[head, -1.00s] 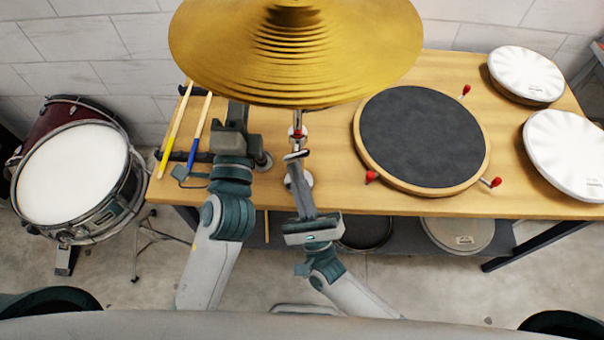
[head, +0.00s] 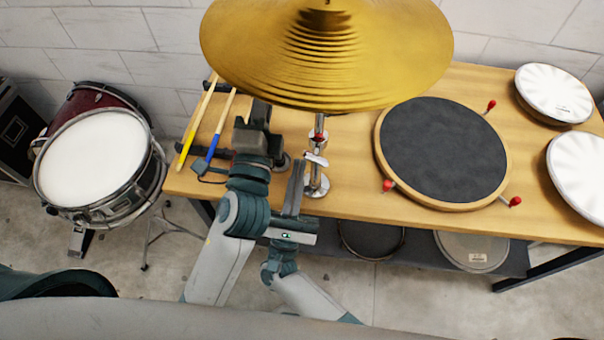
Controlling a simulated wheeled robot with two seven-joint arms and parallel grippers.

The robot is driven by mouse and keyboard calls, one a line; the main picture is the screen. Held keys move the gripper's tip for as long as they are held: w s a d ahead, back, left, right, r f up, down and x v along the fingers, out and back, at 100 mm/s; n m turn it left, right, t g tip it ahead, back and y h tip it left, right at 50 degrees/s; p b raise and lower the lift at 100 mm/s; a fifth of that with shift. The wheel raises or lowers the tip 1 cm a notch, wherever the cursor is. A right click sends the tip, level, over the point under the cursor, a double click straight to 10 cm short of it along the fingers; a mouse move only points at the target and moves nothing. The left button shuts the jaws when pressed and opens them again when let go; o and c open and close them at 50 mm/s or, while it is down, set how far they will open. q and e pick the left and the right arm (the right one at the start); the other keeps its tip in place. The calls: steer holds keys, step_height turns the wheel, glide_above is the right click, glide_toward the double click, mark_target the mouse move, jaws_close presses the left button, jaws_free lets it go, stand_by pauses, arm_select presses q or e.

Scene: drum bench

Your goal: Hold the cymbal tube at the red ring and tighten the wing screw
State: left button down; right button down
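The gold cymbal (head: 327,50) is at the top of the head view, over the upright chrome tube (head: 319,122) on the bench. A red ring (head: 317,136) shows on the tube below the cymbal. The pale wing screw (head: 316,159) is just below the ring. My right gripper (head: 298,166) is left of and slightly below the wing screw, apparently clear of it. Its fingers look close together, seen edge-on. My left gripper (head: 258,112) is left of the tube, apart from it, below the cymbal's left edge. Its finger gap cannot be made out.
The wooden bench (head: 350,190) carries a round dark practice pad (head: 445,150) with red knobs and two white drumheads at right. Two drumsticks (head: 197,125) lie at the left end. A red drum (head: 100,165) stands on the floor at left.

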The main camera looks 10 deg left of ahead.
steer(key=r, duration=0.1)
steer(key=a+r, duration=0.1)
steer(key=shift+r, duration=0.4)
steer(key=shift+f, duration=0.1)
stand_by(1.5)
steer(key=v, duration=1.2)
